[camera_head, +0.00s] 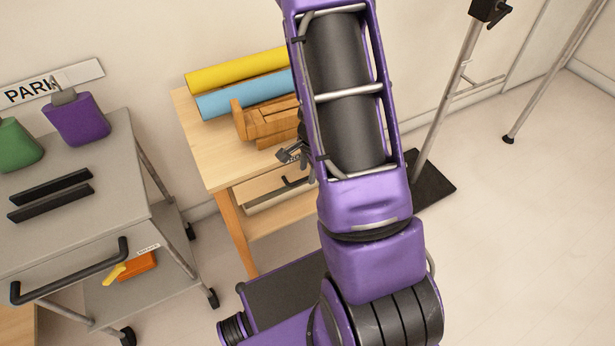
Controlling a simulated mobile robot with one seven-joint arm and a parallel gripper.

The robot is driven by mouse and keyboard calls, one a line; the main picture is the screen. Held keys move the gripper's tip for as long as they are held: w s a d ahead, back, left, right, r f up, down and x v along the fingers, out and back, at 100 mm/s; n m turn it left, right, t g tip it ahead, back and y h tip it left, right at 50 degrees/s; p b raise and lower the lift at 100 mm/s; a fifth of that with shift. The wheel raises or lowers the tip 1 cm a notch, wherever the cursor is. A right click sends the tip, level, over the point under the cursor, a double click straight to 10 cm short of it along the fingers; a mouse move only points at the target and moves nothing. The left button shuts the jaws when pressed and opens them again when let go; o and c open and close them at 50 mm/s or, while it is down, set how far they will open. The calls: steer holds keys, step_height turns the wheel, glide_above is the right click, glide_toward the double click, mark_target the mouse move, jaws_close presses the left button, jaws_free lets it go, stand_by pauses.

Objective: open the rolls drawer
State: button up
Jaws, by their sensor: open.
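A light wooden table (209,160) stands in the middle, with a yellow roll (235,71) and a blue roll (243,95) lying on its top. Under the top is a pale drawer (258,189) with a black bar handle (297,182). My gripper (287,154) shows only in part at the left edge of my arm. It is open, near the table's front edge, above the handle in the picture and apart from it.
A wooden block-like object (268,122) lies on the table in front of the rolls. A grey cart (60,225) with a black handle, a green bag and a purple bag stands left. A stand with a black base (432,186) is right. Open floor lies at far right.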

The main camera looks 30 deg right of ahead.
steer(key=shift+w+f, duration=0.15)
steer(key=shift+f, duration=0.6)
jaws_close()
stand_by(0.9)
